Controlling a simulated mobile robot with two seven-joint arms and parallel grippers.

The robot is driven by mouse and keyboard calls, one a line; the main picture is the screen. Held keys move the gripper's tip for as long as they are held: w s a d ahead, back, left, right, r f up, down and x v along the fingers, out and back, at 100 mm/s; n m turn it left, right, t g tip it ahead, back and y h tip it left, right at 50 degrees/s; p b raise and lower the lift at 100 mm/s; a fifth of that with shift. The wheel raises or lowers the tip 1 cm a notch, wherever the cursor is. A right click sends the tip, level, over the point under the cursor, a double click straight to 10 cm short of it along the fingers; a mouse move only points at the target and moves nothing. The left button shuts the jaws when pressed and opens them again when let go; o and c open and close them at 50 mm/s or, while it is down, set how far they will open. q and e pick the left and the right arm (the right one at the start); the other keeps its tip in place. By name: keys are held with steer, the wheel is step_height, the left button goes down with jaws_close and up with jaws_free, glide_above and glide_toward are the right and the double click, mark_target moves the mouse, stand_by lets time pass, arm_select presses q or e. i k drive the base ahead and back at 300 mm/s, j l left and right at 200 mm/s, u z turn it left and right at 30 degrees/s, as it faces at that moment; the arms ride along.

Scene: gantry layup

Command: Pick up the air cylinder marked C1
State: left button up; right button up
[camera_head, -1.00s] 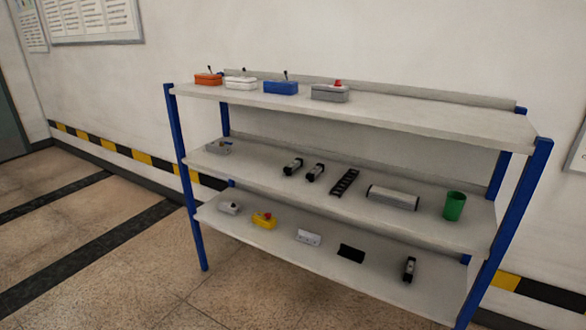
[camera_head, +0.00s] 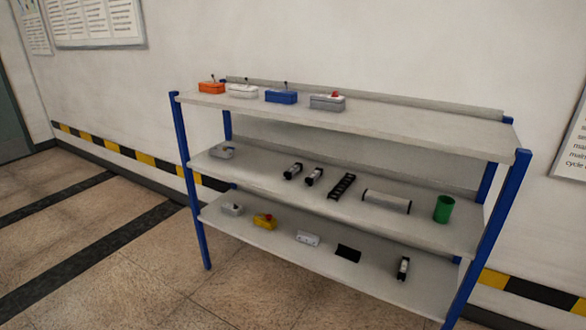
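Two small cylinders with black ends lie side by side on the middle shelf: a left cylinder (camera_head: 293,171) and a right cylinder (camera_head: 314,177). A similar small cylinder (camera_head: 403,268) is on the bottom shelf toward the right. A longer silver cylinder (camera_head: 386,201) with black ends lies on the middle shelf, left of the green cup. Any markings are too small to read, so I cannot tell which is C1. Neither of my grippers is in view.
The blue-posted shelf rack (camera_head: 420,131) has three levels. Its top holds orange (camera_head: 211,87), white (camera_head: 242,91), blue (camera_head: 281,97) and grey (camera_head: 327,102) boxes. A black slotted strip (camera_head: 341,186) and green cup (camera_head: 444,209) share the middle shelf. Floor (camera_head: 150,270) in front is clear.

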mark_target(288, 174)
steer(key=i+z, duration=0.2)
steer(key=i, duration=0.25)
steer(key=i+j+z, duration=0.15)
steer(key=i, duration=0.25)
steer(key=i+j+z, duration=0.2)
steer(key=i, duration=0.2)
steer(key=i+j+z, duration=0.2)
steer(key=i, duration=0.2)
